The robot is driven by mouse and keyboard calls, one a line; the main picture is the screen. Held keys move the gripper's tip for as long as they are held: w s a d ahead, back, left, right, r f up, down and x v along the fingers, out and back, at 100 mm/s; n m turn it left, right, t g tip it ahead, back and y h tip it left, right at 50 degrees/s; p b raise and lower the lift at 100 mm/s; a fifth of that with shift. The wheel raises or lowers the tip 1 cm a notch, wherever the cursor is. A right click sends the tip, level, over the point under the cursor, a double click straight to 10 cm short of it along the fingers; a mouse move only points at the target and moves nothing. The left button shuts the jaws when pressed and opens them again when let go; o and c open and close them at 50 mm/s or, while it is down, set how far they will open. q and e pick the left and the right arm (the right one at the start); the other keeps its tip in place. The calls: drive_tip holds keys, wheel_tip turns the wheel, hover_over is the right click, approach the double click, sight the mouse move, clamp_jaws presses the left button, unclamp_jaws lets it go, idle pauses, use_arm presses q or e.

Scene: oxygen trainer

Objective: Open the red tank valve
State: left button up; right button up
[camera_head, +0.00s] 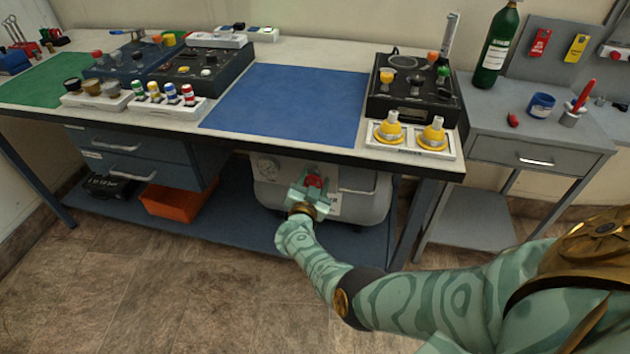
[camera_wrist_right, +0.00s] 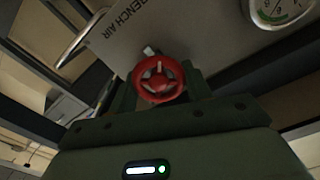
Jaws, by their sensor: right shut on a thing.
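The red tank valve (camera_head: 315,181) is a small red handwheel on the front of a grey tank (camera_head: 365,205) under the workbench. In the right wrist view the red handwheel (camera_wrist_right: 159,79) shows spokes and a round hub, just beyond the gripper body. My right gripper (camera_head: 311,187) reaches in under the bench edge and is shut on the red valve, with its jaws at the wheel. The jaws hide part of the valve and its stem. I cannot tell how far the valve is turned. My left gripper is not in view.
The bench top (camera_head: 225,95) overhangs the tank. Blue drawers (camera_head: 135,160) and an orange bin (camera_head: 172,203) are to the left. A side table (camera_head: 505,120) stands right.

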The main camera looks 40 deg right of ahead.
drive_tip(key=n, duration=0.4)
drive_tip(key=shift+a+f+n, duration=0.15)
drive_tip(key=shift+a+n, duration=0.05)
drive_tip(key=shift+n, duration=0.1)
drive_tip(key=shift+f+n, duration=0.1)
drive_tip(key=shift+n, duration=1.4)
drive_tip(key=o, duration=1)
drive_tip(key=shift+w, duration=0.1)
